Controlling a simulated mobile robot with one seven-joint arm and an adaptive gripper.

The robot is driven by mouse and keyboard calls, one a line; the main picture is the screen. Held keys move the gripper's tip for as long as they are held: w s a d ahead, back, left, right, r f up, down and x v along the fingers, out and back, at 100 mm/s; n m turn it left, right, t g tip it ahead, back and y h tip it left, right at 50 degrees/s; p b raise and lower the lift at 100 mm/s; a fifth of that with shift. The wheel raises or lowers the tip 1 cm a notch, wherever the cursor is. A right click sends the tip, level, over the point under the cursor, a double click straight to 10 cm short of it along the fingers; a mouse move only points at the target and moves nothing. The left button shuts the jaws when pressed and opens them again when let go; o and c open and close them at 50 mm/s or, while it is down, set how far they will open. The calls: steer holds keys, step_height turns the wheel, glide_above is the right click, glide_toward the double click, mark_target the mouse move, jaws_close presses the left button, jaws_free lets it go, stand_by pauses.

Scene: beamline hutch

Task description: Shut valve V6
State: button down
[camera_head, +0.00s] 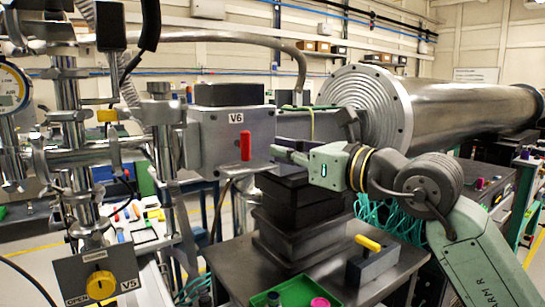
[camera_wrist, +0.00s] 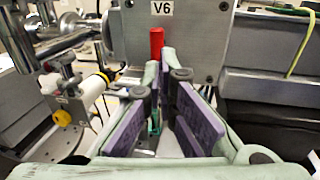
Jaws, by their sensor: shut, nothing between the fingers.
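The valve V6 (camera_head: 228,138) is a grey metal block labelled "V6" with a red handle (camera_head: 245,147) on its front face. The handle stands upright. My gripper (camera_head: 277,151) comes in from the right, its fingertips just right of the handle in the head view. In the wrist view, the red handle (camera_wrist: 157,44) shows just beyond the fingertips (camera_wrist: 169,58), slightly to their left, with its lower end partly hidden by them. The fingers are shut with nothing between them. I cannot tell whether they touch the handle.
A V5 panel (camera_head: 68,279) with a yellow knob (camera_head: 100,285) is at lower left. A dark box with a yellow handle (camera_head: 368,243) and a green tray (camera_head: 282,289) sit on the metal table below. A large steel cylinder (camera_head: 455,105) lies behind my arm. Pipework (camera_head: 72,120) crowds the left.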

steer(key=b+v, duration=0.1)
steer(key=v, duration=0.6)
steer(key=shift+d+f+b, duration=0.2)
steer(key=shift+d+b, duration=0.1)
steer(key=shift+b, duration=0.1)
steer(key=shift+s, duration=0.1)
